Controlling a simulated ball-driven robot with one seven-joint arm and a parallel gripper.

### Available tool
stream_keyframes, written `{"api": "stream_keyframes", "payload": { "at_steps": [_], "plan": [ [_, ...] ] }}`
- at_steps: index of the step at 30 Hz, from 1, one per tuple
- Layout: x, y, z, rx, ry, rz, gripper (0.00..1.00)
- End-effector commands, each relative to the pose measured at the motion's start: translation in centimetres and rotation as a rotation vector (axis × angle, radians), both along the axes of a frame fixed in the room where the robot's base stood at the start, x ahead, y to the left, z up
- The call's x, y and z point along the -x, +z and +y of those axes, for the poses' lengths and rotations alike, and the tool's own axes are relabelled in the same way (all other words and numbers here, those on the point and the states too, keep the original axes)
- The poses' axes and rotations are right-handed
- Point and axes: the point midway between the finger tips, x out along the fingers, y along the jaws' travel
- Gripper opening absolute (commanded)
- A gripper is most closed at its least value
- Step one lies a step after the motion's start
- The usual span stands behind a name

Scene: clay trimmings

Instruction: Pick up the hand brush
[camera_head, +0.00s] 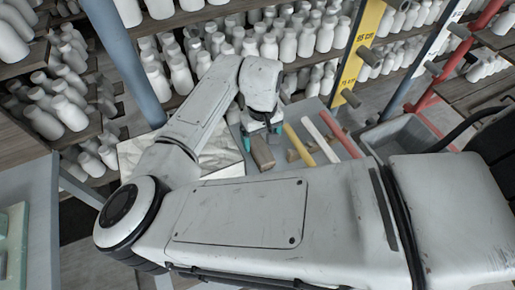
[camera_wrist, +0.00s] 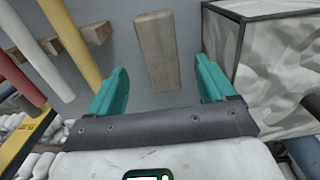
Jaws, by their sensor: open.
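A plain wooden block (camera_wrist: 157,50) lies on the grey table top in the wrist view, ahead of my gripper (camera_wrist: 163,78) and lined up between its teal fingers. It also shows in the head view (camera_head: 262,153) just below my gripper (camera_head: 261,138). It may be the hand brush, but no bristles show, so I cannot tell for sure. My gripper is open with nothing held, and the fingers appear apart from the block. A second wooden piece (camera_wrist: 85,39) lies partly under the coloured rods and shows in the head view (camera_head: 297,154).
Yellow (camera_head: 299,143), white (camera_head: 321,140) and red (camera_head: 340,133) rods lie close by on the right in the head view. A white marbled block (camera_wrist: 280,70) stands close beside my gripper. A grey bin (camera_head: 398,138) stands at the right. Shelves of white bottles surround the table.

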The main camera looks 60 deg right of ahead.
Motion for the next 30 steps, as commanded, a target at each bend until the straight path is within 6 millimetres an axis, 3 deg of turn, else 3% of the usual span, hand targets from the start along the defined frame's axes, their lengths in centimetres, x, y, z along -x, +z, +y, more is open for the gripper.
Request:
{"api": "stream_keyframes", "payload": {
  "at_steps": [8, 18, 26, 30],
  "plan": [
    [-0.2, -2.2, -0.1, -0.002, 0.0, 0.0, 0.83],
    [-0.6, -6.5, -0.4, -0.002, 0.0, 0.001, 0.83],
    [-0.7, -6.9, -0.4, -0.001, -0.001, -0.001, 0.83],
    [-0.7, -6.8, -0.4, -0.001, 0.0, -0.001, 0.72]
  ]
}}
